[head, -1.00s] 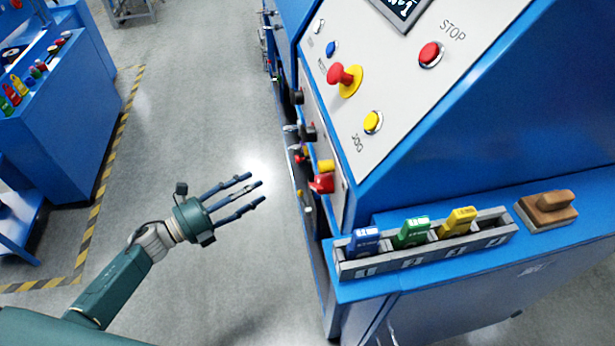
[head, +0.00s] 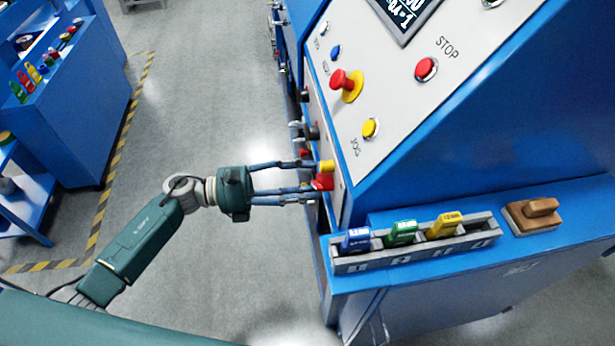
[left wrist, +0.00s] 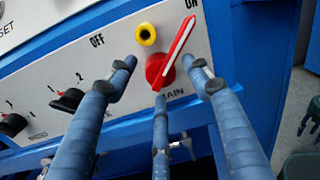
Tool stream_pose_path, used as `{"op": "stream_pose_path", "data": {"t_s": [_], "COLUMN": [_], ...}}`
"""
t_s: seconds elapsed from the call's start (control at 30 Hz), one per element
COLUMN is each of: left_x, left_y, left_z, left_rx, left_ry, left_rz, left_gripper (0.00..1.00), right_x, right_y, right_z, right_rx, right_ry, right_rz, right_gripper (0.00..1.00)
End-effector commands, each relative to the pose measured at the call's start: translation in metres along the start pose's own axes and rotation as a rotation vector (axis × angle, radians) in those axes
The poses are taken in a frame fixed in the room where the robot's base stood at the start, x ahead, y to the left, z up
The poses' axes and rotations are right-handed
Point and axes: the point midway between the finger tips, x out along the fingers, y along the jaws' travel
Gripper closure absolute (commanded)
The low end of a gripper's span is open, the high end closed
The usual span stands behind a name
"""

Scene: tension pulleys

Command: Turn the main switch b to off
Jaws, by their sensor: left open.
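The red main switch (left wrist: 160,68) is on the white side panel of the blue machine, and its red and white pointer points up-right at ON. The OFF mark is to the upper left, and a lower label ending in "MAIN" is partly hidden by a finger. In the head view the red switch (head: 322,182) is small at the panel's left edge. My left gripper (head: 310,180) is open, its fingertips close in front of the switch. In the left wrist view the fingers (left wrist: 160,80) spread around the red knob; contact cannot be told.
A yellow part (left wrist: 146,33) sits just above the switch. Black rotary knobs (left wrist: 68,99) are on the panel to the left. In the head view a grey rack (head: 420,250) with colored tags and a brown block (head: 533,213) stand on the machine's ledge. The floor (head: 200,100) at left is clear.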

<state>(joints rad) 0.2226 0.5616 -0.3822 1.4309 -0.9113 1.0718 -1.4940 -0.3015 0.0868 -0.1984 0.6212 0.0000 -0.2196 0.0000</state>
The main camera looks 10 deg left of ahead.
Motion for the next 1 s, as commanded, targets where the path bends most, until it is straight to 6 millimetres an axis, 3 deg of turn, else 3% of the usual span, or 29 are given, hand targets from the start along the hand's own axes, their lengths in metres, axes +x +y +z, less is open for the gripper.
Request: {"op": "stream_pose_path", "data": {"t_s": [0.33, 0.6, 1.0], "left_x": [0.005, 0.005, 0.005], "left_y": [0.0, 0.0, 0.0], "left_z": [-0.001, -0.001, -0.002], "left_rx": [-0.001, -0.001, -0.053], "left_ry": [0.0, -0.001, -0.003], "left_rz": [0.0, 0.0, -0.002], "left_gripper": [0.5, 1.0, 1.0], "right_x": [-0.001, -0.001, 0.005], "right_y": [0.0, -0.01, -0.011], "right_z": [-0.001, -0.003, -0.002], "right_rx": [0.001, 0.005, 0.002], "right_ry": [0.001, 0.003, 0.002], "right_rz": [0.0, -0.011, -0.012], "right_gripper": [0.6, 0.6, 0.6]}}
